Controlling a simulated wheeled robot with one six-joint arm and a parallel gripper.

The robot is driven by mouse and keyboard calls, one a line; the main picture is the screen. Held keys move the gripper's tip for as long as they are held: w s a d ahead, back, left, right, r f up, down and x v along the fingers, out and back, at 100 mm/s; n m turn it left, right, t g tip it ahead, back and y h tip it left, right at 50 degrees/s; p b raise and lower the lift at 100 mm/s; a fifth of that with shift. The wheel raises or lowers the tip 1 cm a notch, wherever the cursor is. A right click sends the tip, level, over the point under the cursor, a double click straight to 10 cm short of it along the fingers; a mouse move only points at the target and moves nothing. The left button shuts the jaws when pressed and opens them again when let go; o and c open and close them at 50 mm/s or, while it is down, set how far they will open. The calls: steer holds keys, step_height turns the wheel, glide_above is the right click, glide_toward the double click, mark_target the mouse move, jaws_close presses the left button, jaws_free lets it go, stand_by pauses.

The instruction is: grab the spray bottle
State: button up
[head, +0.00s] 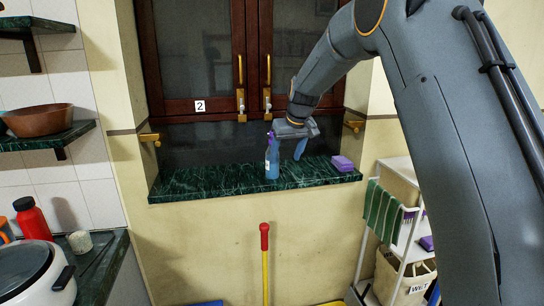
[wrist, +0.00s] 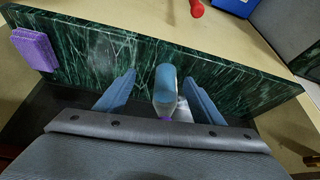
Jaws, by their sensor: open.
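The spray bottle (head: 272,160) is blue with a purple top and stands upright on the green marble shelf (head: 215,182). In the wrist view the bottle (wrist: 166,88) shows between the two blue fingers of my gripper (wrist: 160,95). The fingers are open, with a gap on both sides of the bottle. In the head view my gripper (head: 286,147) is at the bottle's upper part, and one finger hangs to its right. Part of the bottle's top is hidden by the gripper.
A purple sponge (head: 343,163) lies at the shelf's right end. Dark wooden cabinet doors (head: 200,105) with brass handles rise behind the shelf. A red-topped yellow pole (head: 265,240) stands below the shelf. A white cart (head: 402,240) is at the lower right.

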steer(key=shift+n+t+y, duration=0.3)
steer(key=shift+n+t, duration=0.1)
steer(key=w+a, duration=0.1)
steer(key=w+a+p, duration=0.1)
steer(key=w, duration=0.1)
steer(key=w+a, duration=0.1)
steer(key=w, duration=0.1)
steer(key=shift+w+a+r, duration=0.2)
steer(key=shift+r, duration=0.05)
steer(key=f+p, duration=0.2)
steer(key=f, duration=0.1)
steer(key=w+a+f, duration=0.1)
steer(key=shift+f+p, duration=0.25)
steer(key=shift+p, duration=0.15)
steer(key=shift+w+a+f, duration=0.1)
steer(key=shift+w+f, duration=0.05)
steer(key=shift+f, duration=0.2)
steer(key=c, duration=1.3)
